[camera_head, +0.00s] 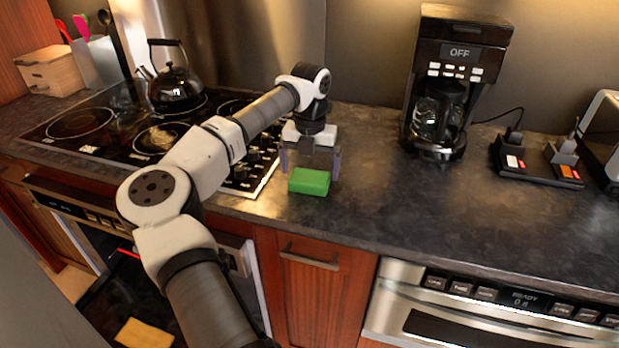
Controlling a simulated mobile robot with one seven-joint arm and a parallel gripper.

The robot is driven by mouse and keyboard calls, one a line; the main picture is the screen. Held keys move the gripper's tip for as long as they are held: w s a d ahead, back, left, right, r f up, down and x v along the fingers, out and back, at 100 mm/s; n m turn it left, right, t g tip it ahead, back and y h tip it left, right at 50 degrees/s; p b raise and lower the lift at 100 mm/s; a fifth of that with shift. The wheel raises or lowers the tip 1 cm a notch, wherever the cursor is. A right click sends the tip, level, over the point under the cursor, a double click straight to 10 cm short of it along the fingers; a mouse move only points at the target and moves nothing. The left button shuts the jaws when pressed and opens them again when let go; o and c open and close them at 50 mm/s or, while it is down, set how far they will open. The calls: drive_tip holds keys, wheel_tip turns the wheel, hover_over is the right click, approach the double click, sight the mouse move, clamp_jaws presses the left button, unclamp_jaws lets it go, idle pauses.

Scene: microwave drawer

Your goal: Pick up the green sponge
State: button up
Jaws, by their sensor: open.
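A bright green sponge (309,181) lies on the dark countertop, just right of the stove's front right corner. My gripper (310,165) points down over the sponge from behind and above. Its two fingers are apart, one toward each end of the sponge. Whether the fingertips touch the sponge or the counter is hard to tell. The sponge appears to rest flat on the counter, and its far side is partly hidden by the gripper.
A black stove (90,124) with a dark kettle (175,82) is at the left. A coffee maker (452,80) stands at the back right. A black tray with small items (535,165) is farther right. The counter right of the sponge is clear. A microwave drawer (480,310) sits below.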

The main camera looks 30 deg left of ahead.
sight(310, 176)
drive_tip(key=shift+s+f+p, duration=0.1)
drive_tip(key=shift+f+p, duration=0.2)
drive_tip(key=shift+f, duration=1.25)
drive_tip(key=shift+c, duration=0.4)
drive_tip(key=c, duration=0.7)
drive_tip(key=shift+r, duration=0.2)
wheel_tip(310, 176, up, 20)
drive_tip(key=b, duration=0.3)
drive_tip(key=shift+f, duration=0.1)
